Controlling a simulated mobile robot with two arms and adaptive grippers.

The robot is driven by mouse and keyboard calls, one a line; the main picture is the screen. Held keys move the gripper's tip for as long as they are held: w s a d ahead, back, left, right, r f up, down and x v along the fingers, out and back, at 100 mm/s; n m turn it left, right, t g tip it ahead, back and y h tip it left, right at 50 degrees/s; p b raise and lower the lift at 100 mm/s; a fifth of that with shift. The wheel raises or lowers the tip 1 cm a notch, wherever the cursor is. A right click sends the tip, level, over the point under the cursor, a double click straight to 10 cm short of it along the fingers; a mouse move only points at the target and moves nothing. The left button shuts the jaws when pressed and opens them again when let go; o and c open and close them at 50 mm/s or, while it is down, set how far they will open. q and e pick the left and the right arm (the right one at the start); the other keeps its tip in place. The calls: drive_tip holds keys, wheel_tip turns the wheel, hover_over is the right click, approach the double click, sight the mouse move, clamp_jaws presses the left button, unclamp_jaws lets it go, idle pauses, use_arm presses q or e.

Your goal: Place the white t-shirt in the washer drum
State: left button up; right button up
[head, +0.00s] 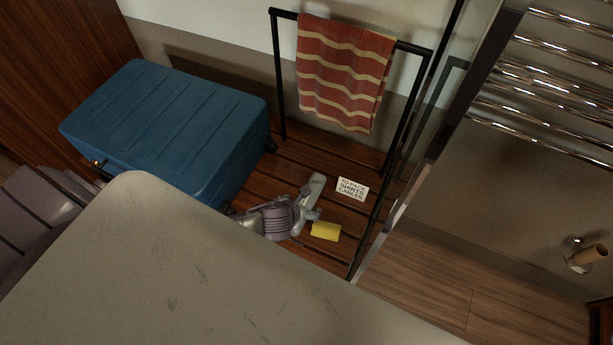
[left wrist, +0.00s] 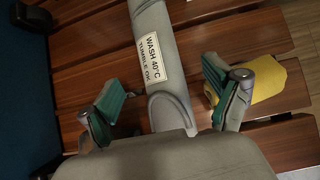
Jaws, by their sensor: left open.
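A pale grey-white, roll-like thing (left wrist: 157,50) lies on the slats of a low wooden rack. It carries a label reading "WASH 40°C TUMBLE OK". It looks like the white t-shirt rolled up, but I cannot be sure. My left gripper (left wrist: 167,98) is open above the rack. Its green-padded fingers stand apart on either side of the roll, not closed on it. In the head view my left gripper (head: 307,207) is at the roll's near end. My right gripper and the washer drum are not in view.
A blue suitcase (head: 165,130) stands left of the gripper. A yellow piece (head: 325,231) lies close by the right finger. A black rail (head: 278,75) holds a striped towel (head: 343,75). The floor (head: 470,280) at right is clear.

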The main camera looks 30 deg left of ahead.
sight(307, 199)
use_arm(q)
drive_tip(key=b+x, duration=0.1)
drive_tip(key=x, duration=0.4)
drive_tip(key=shift+d, duration=0.1)
drive_tip(key=c, duration=1.5)
drive_tip(key=shift+w+r+p, duration=0.1)
drive_tip(key=shift+r+p, duration=0.55)
drive_tip(key=shift+r, duration=1.6)
drive_tip(key=d+r, duration=0.2)
drive_tip(key=d, duration=0.1)
drive_tip(key=s+d+r, duration=0.1)
drive_tip(key=d+r, duration=0.1)
drive_tip(key=d, duration=0.2)
drive_tip(key=s+d+r, duration=0.1)
drive_tip(key=d+r, duration=0.1)
drive_tip(key=d, duration=0.2)
drive_tip(key=shift+d+r+p, duration=0.25)
drive_tip(key=shift+r+p, duration=0.1)
drive_tip(key=shift+p, duration=0.05)
